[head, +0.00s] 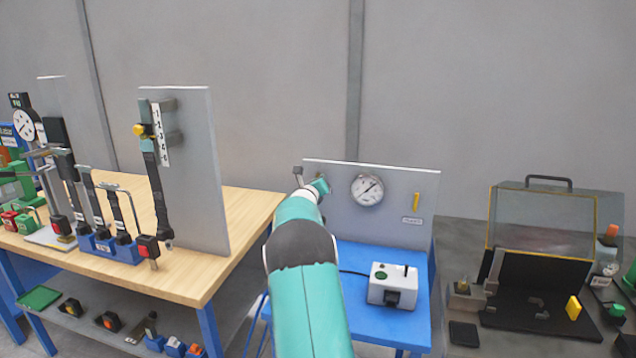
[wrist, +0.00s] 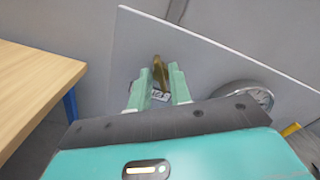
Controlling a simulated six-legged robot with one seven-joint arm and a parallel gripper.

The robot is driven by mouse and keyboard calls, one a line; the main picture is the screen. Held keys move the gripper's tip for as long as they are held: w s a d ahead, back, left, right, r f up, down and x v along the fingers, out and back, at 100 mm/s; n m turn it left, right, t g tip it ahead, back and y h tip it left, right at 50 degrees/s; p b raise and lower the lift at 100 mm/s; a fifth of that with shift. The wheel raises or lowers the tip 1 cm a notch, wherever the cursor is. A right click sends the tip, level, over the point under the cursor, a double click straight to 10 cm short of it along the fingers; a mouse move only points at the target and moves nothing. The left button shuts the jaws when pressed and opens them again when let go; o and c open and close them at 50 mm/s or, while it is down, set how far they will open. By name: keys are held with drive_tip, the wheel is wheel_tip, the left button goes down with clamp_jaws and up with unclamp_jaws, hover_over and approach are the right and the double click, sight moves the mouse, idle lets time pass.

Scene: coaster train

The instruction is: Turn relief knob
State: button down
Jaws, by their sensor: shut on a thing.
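The relief knob (wrist: 160,68) is a brass-coloured piece on the grey upright panel (wrist: 205,60), with a small label (wrist: 160,95) beside it. In the wrist view my gripper (wrist: 161,80) has its two green fingers shut on the knob, one on each side. In the head view my gripper (head: 322,187) reaches the left part of the panel (head: 335,200), and my arm hides the knob there. A round white gauge (head: 367,189) is on the panel to the right of my gripper; it also shows in the wrist view (wrist: 250,95).
A yellow handle (head: 416,202) is on the panel's right side. A white box (head: 391,286) with a green button stands on the blue table (head: 408,325) below. A wooden bench (head: 190,285) with tools is to the left. A clear-covered case (head: 545,225) stands at right.

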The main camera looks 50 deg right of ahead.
drive_tip(key=n, duration=1.9)
drive_tip(key=f+n, duration=0.1)
drive_tip(key=n, duration=0.9)
drive_tip(key=shift+s, duration=0.15)
drive_tip(key=shift+d, duration=0.1)
drive_tip(key=c, duration=1.3)
unclamp_jaws()
